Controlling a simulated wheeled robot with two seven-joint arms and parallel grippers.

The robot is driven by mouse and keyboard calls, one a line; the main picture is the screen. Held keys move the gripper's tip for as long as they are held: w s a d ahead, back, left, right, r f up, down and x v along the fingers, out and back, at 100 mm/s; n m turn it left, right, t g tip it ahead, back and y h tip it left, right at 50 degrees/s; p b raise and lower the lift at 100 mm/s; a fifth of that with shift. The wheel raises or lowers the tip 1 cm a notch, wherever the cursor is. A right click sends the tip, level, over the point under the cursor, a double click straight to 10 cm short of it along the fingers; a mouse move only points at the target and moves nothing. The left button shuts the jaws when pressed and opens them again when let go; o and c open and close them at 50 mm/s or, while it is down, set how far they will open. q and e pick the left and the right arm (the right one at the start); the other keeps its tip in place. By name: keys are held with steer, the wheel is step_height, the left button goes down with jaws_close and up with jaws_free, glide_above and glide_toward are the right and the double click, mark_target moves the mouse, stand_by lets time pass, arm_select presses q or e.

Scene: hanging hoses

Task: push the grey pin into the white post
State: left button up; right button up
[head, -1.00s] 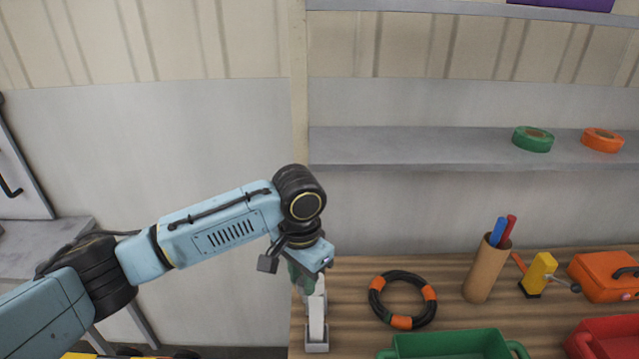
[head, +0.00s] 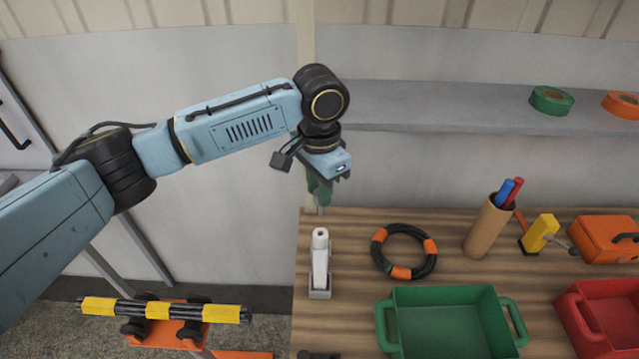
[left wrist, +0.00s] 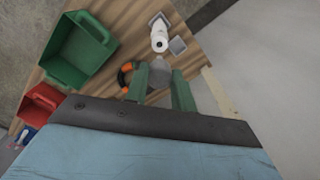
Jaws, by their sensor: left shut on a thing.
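The white post (head: 320,252) stands on the left part of the wooden table, with a dark hole in its top. It also shows in the left wrist view (left wrist: 158,38). My left gripper (head: 319,197) is above and behind the post in the head view, its green fingers pointing down. It is shut on the grey pin (head: 320,210), whose lower end shows just below the fingers. In the left wrist view the pin (left wrist: 160,74) sits between the fingers, close to the post in the picture. The pin appears apart from the post. My right gripper is in neither view.
A black and orange hose ring (head: 404,251) lies right of the post. A green bin (head: 450,296), a red bin (head: 603,318), a brown holder (head: 488,226) with pens, a yellow tool (head: 540,233) and an orange case (head: 607,240) stand farther right. A grey shelf (head: 440,110) runs behind.

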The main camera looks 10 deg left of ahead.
arm_select(q)
steer(key=shift+f, duration=0.8)
steer(key=shift+f+b, duration=0.5)
steer(key=shift+f, duration=1.25)
steer(key=shift+p, duration=0.65)
steer(key=shift+f+b, duration=0.7)
steer(key=shift+f, duration=1.9)
steer(key=o, duration=1)
steer(key=shift+o, duration=0.2)
